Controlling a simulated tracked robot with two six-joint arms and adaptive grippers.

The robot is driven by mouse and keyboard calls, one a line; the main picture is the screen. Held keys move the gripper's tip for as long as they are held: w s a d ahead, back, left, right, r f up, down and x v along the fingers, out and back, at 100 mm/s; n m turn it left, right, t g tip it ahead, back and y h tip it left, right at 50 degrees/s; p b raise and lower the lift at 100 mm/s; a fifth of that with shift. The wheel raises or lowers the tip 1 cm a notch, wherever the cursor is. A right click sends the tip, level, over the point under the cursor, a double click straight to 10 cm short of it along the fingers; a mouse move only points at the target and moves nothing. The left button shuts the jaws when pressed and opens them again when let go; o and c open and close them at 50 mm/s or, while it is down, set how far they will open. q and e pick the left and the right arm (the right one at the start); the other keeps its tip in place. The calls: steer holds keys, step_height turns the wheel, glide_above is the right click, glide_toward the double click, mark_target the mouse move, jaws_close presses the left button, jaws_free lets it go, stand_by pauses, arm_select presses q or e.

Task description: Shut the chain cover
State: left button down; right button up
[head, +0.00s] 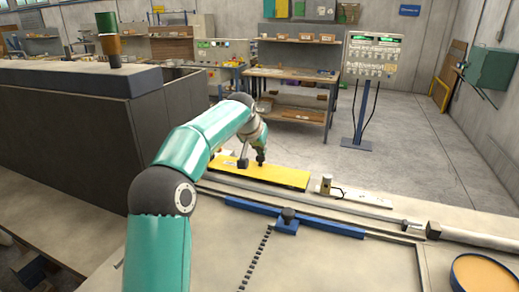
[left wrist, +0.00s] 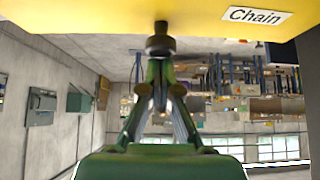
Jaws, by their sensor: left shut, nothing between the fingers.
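The chain cover is a long yellow panel (head: 285,177) lying along the machine's far edge in the head view; it looks flat or nearly so. In the left wrist view its yellow face (left wrist: 90,12) spans the top edge, with a white "Chain" label (left wrist: 258,16). A dark round knob (left wrist: 160,42) projects from it there. My left gripper (head: 260,161) is over the cover's middle in the head view. In the wrist view its shut, empty fingers (left wrist: 161,66) meet at the knob; I cannot tell whether they touch it. My right gripper is out of view.
A blue rail with a dark knob (head: 287,214) runs along the machine nearer to me. A white block with a post (head: 327,188) stands right of the cover. A dark grey housing (head: 60,140) rises at left. A control panel on a stand (head: 372,60) is farther back.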

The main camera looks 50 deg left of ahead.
arm_select(q)
steer(key=v, duration=1.2)
